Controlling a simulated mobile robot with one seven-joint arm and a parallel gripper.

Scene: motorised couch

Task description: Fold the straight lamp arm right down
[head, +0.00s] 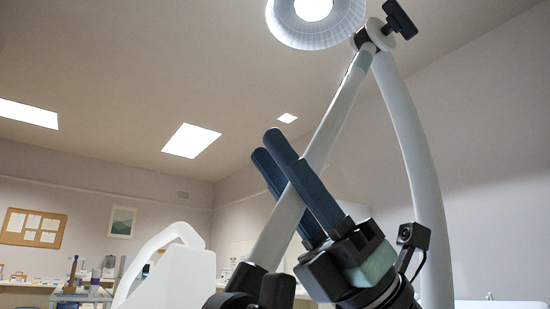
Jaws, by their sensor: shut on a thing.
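The straight lamp arm (340,114) is a slim pale tube. It slants from a dark joint at the lower middle up to the right, to a pivot (374,36) with a black knob (400,18). A round lit lamp head (313,12) shows beside the pivot, cut off by the top edge. A thicker curved white arm (410,135) runs down from the pivot on the right. My gripper (266,146) has long blue fingers that cross the straight arm, one in front and one behind. It is shut on that arm, around its middle.
A white rounded couch part (172,270) stands at the lower left of the straight arm. A bench with small items (85,280) is far off at left. The air left of the lamp arm looks clear. A wall rises at right.

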